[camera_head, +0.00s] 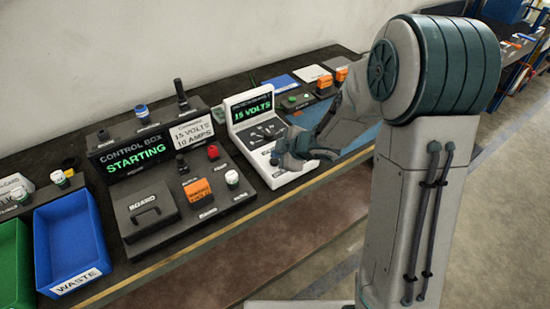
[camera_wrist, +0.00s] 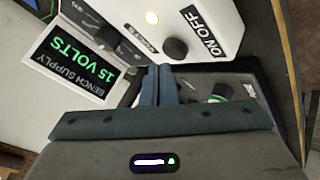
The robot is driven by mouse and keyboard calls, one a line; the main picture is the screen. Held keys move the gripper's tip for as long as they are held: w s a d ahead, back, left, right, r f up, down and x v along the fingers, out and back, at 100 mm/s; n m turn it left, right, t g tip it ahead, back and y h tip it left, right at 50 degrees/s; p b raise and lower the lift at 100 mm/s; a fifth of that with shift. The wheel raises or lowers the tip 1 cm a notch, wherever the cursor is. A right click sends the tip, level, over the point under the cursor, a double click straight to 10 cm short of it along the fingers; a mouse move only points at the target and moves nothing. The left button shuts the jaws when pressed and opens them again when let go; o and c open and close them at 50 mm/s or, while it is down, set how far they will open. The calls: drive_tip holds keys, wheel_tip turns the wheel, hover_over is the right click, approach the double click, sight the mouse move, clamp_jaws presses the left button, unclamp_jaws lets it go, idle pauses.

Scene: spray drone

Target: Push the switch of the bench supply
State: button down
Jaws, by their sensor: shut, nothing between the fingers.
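The bench supply (camera_head: 240,112) is a white console on the bench with a lit green "15 VOLTS" display (camera_head: 252,108). In the wrist view its white panel (camera_wrist: 210,65) has an "ON OFF" label (camera_wrist: 204,31), with a round black switch (camera_wrist: 174,49) beside it and a small lit lamp (camera_wrist: 152,18). My gripper (camera_wrist: 160,68) is shut and empty, its fingertips close to the switch in the picture. I cannot tell whether they touch it. In the head view my gripper (camera_head: 276,157) is at the supply's front, partly hiding the panel.
A blue waste bin (camera_head: 70,240) is further left. A wall runs behind the bench.

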wheel_tip(320, 180, up, 6)
drive_tip(key=p, duration=0.6)
idle(0.5)
